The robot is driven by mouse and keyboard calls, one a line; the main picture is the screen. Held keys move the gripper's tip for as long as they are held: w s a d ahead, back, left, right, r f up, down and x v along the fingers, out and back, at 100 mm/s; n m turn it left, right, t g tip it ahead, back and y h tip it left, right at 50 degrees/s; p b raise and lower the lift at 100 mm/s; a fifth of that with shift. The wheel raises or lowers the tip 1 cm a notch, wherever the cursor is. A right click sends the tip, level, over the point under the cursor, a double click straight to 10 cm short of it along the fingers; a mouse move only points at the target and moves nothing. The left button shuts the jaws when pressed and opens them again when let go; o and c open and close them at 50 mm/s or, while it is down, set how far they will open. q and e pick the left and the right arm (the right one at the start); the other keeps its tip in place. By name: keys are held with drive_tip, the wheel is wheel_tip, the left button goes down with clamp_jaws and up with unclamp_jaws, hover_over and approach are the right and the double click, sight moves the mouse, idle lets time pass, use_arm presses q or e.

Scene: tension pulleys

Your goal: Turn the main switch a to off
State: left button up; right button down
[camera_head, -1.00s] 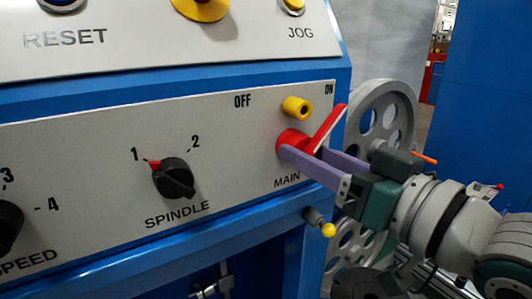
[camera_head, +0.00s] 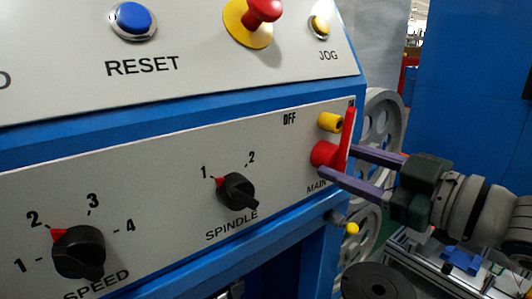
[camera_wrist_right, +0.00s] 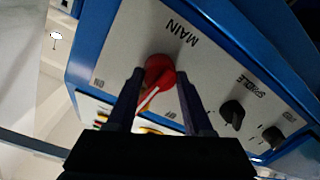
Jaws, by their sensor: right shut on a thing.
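The main switch is a red round knob (camera_head: 325,153) with a long red handle (camera_head: 349,135), at the right end of the grey panel in the head view. The handle stands nearly upright, its tip over the mostly hidden ON mark. The OFF mark (camera_head: 289,118) is up and to the left. My right gripper (camera_head: 338,161), with purple fingers, is shut on the main switch. In the right wrist view the two dark fingers sit on either side of the red knob (camera_wrist_right: 159,70); its handle (camera_wrist_right: 152,98) lies between them. My left gripper is not in view.
A yellow cylinder (camera_head: 330,122) sticks out just above the knob, close to the handle. The spindle switch (camera_head: 238,191) and speed switch (camera_head: 78,252) are to the left. A grey wheel (camera_head: 385,120) stands behind the panel's right edge. A yellow-tipped lever (camera_head: 351,229) is below.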

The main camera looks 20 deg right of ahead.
drive_tip(key=n+p, duration=0.1)
drive_tip(key=n, duration=0.1)
drive_tip(key=shift+r+n, duration=0.1)
drive_tip(key=shift+n, duration=0.3)
drive_tip(key=n, duration=0.2)
drive_tip(key=shift+n, duration=0.3)
drive_tip(key=n, duration=0.3)
drive_tip(key=shift+n+h+p, duration=0.3)
drive_tip(key=shift+n+p, duration=0.1)
drive_tip(key=shift+n, duration=0.3)
drive_tip(key=shift+c, duration=1.5)
unclamp_jaws()
drive_tip(key=shift+a, duration=0.1)
